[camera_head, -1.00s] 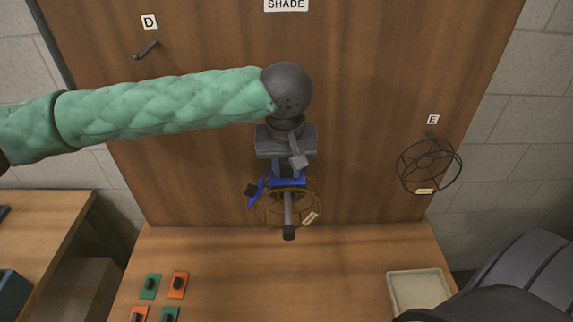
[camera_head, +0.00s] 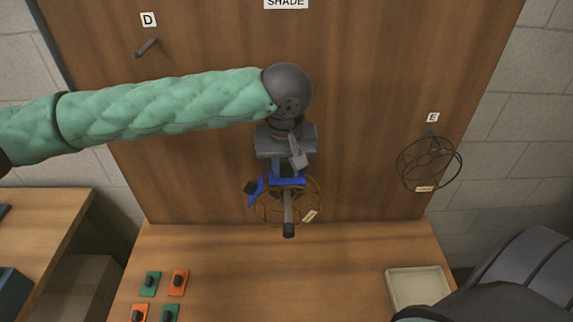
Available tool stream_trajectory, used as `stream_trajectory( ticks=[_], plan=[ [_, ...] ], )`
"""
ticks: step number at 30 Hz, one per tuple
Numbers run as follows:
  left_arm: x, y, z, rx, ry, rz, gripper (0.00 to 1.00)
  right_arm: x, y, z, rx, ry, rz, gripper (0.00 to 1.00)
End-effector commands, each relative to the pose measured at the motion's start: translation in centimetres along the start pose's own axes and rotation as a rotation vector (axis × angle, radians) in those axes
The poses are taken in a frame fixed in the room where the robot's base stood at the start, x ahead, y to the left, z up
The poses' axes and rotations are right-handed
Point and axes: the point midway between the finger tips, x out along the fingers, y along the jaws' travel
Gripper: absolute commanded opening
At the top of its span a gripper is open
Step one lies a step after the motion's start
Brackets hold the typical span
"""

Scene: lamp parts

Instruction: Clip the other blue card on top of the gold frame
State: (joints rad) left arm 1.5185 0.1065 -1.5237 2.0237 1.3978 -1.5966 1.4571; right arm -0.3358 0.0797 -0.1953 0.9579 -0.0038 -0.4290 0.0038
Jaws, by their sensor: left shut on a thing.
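The gold frame (camera_head: 314,187) is a round wire frame held out from the wooden board on a dark peg (camera_head: 288,215). One blue card (camera_head: 257,190) with a black knob sits at the left of the frame's rim. My left gripper (camera_head: 287,172) points down over the frame and is shut on the other blue card (camera_head: 288,181), which lies at the frame's top edge. Whether that card touches the wire cannot be told. The gripper hides part of the card and of the frame. My right gripper is not in view.
A black wire frame (camera_head: 403,165) hangs at right under label E. An empty peg (camera_head: 146,48) is under label D. Several green and orange cards with black knobs (camera_head: 178,282) lie on the table at lower left. A pale tray (camera_head: 418,288) stands at lower right. The table's middle is clear.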

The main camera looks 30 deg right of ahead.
Motion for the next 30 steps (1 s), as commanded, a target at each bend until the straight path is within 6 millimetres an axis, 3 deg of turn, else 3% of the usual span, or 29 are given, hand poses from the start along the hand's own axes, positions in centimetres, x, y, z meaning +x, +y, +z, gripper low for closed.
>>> stream_trajectory(
  ticks=[4, 5, 9, 17, 23, 27, 30],
  plan=[
    [-0.4, 0.0, -0.2, -0.001, 0.005, 0.002, 0.05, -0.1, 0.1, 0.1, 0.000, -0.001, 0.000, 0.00],
    [-0.4, 0.0, -0.2, -0.001, 0.005, 0.002, 0.28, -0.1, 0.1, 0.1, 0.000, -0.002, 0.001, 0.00],
    [-0.4, 0.0, -0.2, -0.001, 0.005, 0.002, 0.52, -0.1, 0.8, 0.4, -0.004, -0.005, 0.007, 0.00],
    [-0.2, 0.0, -0.1, -0.001, 0.003, 0.001, 0.52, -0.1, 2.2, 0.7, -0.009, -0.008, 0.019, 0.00],
    [-0.2, 0.0, -0.1, -0.001, 0.003, 0.001, 0.52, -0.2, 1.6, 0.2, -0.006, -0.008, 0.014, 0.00],
    [-1.3, 0.0, -0.1, 0.000, 0.003, 0.001, 0.52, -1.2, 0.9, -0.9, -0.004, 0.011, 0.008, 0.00],
    [-2.2, 0.0, -0.1, 0.000, 0.003, 0.002, 0.52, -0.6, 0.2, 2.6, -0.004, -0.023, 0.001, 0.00]
  ],
)
